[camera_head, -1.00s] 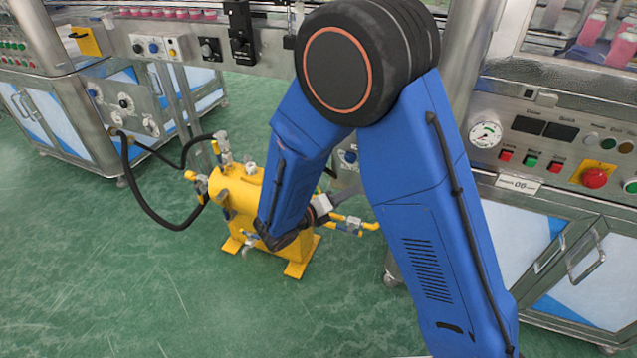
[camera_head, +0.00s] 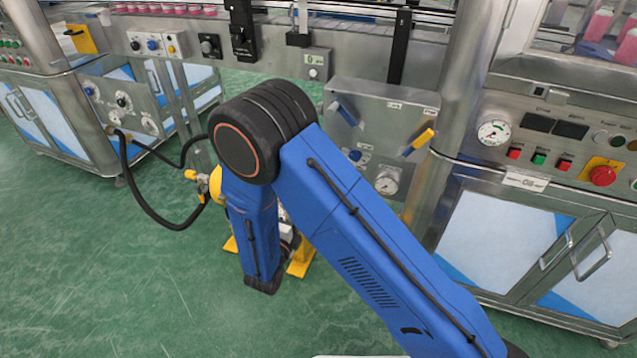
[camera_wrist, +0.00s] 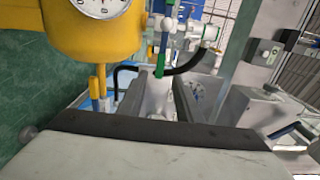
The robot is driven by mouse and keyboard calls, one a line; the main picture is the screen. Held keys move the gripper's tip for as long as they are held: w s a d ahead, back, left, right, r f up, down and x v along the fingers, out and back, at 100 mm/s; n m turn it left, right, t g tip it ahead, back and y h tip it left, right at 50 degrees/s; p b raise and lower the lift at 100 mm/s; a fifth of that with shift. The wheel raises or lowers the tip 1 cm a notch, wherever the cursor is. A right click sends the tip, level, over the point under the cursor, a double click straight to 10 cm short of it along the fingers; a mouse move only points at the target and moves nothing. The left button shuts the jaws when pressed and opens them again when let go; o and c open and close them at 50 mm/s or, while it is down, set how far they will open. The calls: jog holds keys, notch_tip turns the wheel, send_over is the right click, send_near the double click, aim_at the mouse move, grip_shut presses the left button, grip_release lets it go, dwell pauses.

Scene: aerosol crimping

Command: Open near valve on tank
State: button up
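The yellow tank (camera_head: 216,185) is mostly hidden behind my blue arm in the head view; only its left end and feet show. In the wrist view the tank (camera_wrist: 95,38) fills the upper left, with a round gauge (camera_wrist: 101,5) on it. A small yellow pipe with a blue part (camera_wrist: 95,88) hangs below it. A slim blue-and-green part (camera_wrist: 161,55) stands right of the tank; I cannot tell which valve it belongs to. My gripper (camera_wrist: 160,90) points towards this part, its grey fingers apart. No grip on anything shows. The head view hides its fingertips.
A steel panel (camera_head: 385,115) with blue and yellow handles stands behind my arm. A cabinet with a red button (camera_head: 602,176) is at the right. A black hose (camera_head: 140,200) loops left of the tank. Green floor is clear at the front left.

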jog(key=x, duration=1.4)
jog(key=shift+w, duration=0.15)
grip_shut()
